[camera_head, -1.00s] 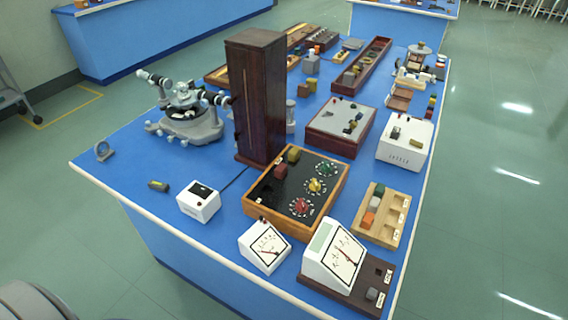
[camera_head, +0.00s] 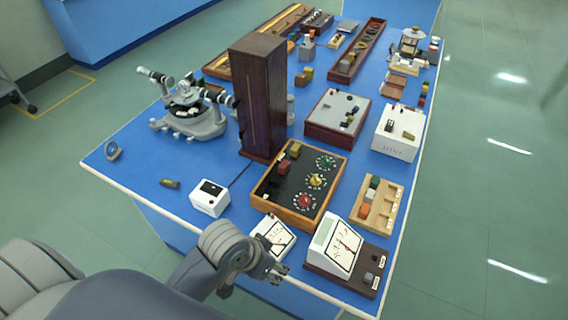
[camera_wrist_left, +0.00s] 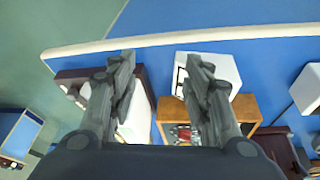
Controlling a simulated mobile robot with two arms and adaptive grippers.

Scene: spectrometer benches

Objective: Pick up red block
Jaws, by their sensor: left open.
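A dark red block (camera_head: 284,167) sits on the black panel of a wood-framed dial box (camera_head: 270,205), next to an olive block (camera_head: 295,150). An orange-red block (camera_head: 366,210) sits in a light wooden rack (camera_head: 387,212) with a grey and a green block; I cannot tell which red one is meant. My left gripper (camera_head: 275,271) is over the table's front edge by the small white meter (camera_head: 277,235), short of both blocks. In the left wrist view its fingers (camera_wrist_left: 160,72) are spread and empty. My right gripper is not in view.
A larger white meter (camera_head: 337,244) on a dark base stands right of my left gripper. A white box (camera_head: 210,198) stands left of the dial box. A tall dark wooden cabinet (camera_head: 262,98) rises behind.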

